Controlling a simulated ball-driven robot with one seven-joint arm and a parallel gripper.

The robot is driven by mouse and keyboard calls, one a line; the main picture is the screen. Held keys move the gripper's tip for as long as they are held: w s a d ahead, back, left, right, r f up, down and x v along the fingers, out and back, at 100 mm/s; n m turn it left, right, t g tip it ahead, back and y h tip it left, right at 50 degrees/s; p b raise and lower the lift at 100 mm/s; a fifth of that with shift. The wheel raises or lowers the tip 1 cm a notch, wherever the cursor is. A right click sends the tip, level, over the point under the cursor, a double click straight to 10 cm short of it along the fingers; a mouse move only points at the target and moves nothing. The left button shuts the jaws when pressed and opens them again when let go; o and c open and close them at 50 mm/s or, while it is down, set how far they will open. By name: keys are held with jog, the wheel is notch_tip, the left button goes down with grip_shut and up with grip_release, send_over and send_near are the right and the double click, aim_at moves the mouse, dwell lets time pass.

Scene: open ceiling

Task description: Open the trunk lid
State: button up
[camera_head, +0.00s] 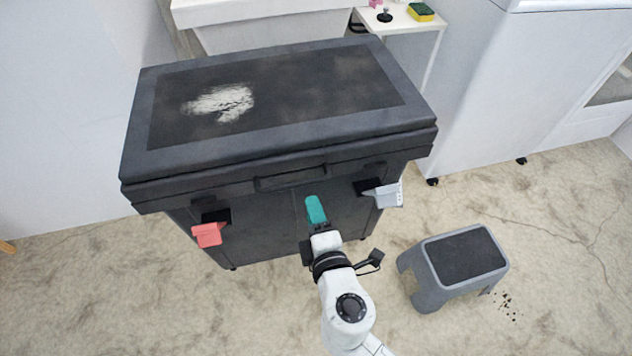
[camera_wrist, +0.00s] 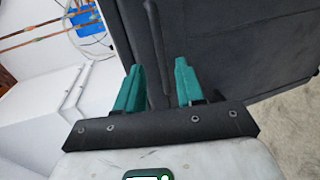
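The dark grey trunk (camera_head: 300,205) stands against the wall with its lid (camera_head: 330,77) shut. The lid top has a black panel with a pale worn patch. A dark handle (camera_head: 291,178) sits at the middle of the front, just under the lid. My gripper (camera_head: 315,208) has teal fingers and is in front of the trunk, a little below and right of the handle. In the wrist view my gripper (camera_wrist: 160,85) is open with an empty gap. A dark bar (camera_wrist: 157,50), seemingly the handle, shows beyond the fingertips; I cannot tell whether they touch it.
A red piece (camera_head: 207,235) and a light grey piece (camera_head: 387,194) stick out from the trunk's front. A grey step stool (camera_head: 455,265) stands on the floor to the right. A white cabinet (camera_head: 480,90) is right of the trunk.

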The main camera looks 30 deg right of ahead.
aim_at(305, 180)
jog(key=x, duration=1)
jog(key=shift+r, duration=0.1)
grip_shut()
